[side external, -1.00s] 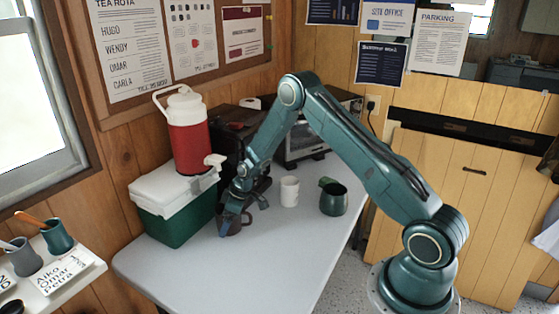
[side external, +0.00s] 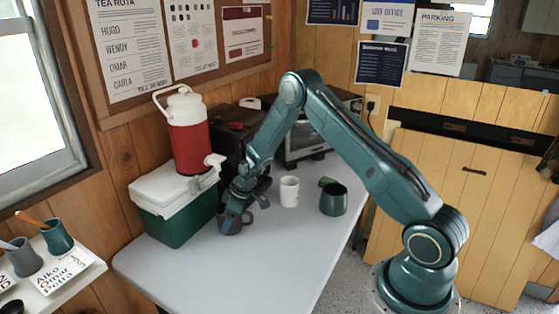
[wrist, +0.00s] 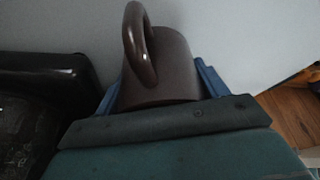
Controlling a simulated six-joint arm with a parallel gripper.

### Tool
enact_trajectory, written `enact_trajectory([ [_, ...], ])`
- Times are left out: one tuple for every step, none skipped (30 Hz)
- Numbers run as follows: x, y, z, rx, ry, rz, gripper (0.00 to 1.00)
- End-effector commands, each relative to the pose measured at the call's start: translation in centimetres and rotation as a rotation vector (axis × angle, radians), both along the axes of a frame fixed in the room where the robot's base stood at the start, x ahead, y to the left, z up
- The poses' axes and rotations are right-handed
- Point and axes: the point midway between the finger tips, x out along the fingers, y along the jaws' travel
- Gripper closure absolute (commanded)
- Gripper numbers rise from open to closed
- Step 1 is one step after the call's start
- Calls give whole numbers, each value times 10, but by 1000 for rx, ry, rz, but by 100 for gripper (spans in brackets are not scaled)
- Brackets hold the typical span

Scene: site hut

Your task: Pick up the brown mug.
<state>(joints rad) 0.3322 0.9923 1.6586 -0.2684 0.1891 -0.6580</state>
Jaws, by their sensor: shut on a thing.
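The mug looks upright in the side view. I cannot tell for sure whether its base touches the table.
A green cooler with a white lid (side external: 172,215) stands close at the left, with a red jug (side external: 188,140) on it. A white mug (side external: 289,191) and a dark green mug (side external: 333,199) stand to the right. The table front (side external: 220,280) is clear.

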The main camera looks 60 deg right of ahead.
Motion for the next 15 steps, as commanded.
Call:
enact_trajectory([
  [0,0,3,-1,-4,0,70],
  [-1,0,3,-1,-4,0,70],
  [-2,0,4,-1,-4,0,70],
  [-3,0,5,-1,-4,0,70],
  [-4,0,6,-1,-4,0,70],
  [-3,0,8,-1,-4,0,70],
  [-3,0,10,-1,-4,0,70],
  [-3,0,12,-1,-4,0,70],
  [-3,0,14,-1,-4,0,70],
  [-3,0,16,-1,-4,0,70],
  [-3,0,18,-1,-4,0,70],
  [-3,0,20,-1,-4,0,70],
  [-3,0,22,0,-5,0,70],
  [-3,0,25,0,-5,0,70],
  [-3,0,28,0,-5,0,70],
])
